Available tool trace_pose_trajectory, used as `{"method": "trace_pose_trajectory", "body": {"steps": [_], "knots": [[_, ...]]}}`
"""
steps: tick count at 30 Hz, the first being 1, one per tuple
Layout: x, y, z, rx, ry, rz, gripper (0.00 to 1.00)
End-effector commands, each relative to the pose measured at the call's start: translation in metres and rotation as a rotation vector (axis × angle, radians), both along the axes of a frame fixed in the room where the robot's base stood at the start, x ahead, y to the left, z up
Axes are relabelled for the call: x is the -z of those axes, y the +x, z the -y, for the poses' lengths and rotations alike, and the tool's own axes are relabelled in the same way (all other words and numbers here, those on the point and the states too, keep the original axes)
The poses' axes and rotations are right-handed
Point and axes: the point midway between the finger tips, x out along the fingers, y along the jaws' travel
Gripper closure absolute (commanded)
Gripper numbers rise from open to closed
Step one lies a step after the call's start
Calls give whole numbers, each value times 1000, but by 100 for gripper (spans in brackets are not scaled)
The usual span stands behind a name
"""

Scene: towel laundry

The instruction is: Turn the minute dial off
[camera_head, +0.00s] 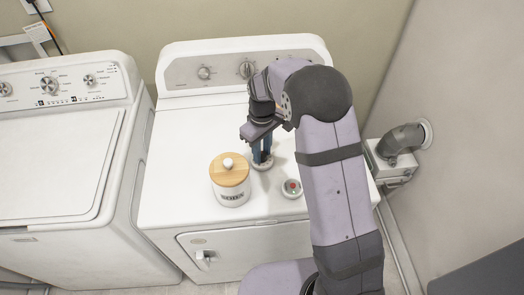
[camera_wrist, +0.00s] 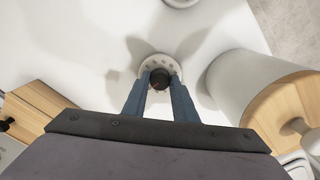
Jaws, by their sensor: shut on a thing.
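The minute dial shows in the wrist view as a black knob (camera_wrist: 160,78) on a pale round base with dark marks around its rim. It stands on the white dryer top. In the head view only a bit of its pale base (camera_head: 262,164) shows below my fingers. My gripper (camera_head: 262,157) points down onto it. In the wrist view my two blue fingers (camera_wrist: 160,88) are shut on the black knob, one on each side. I cannot read the setting of the dial.
A white jar with a wooden lid (camera_head: 230,170) stands close on the left of my gripper. A round disc with a red centre (camera_head: 292,188) lies to the right front. A wooden thing (camera_wrist: 32,110) shows in the wrist view. A washer (camera_head: 60,160) stands left.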

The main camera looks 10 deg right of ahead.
Motion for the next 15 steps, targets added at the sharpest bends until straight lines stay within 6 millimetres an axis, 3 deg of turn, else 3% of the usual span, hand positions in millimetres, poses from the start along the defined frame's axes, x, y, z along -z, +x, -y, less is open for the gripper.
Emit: {"method": "trace_pose_trajectory", "body": {"steps": [15], "knots": [[-2, 2, -1, -200, 2, 6, 97]]}}
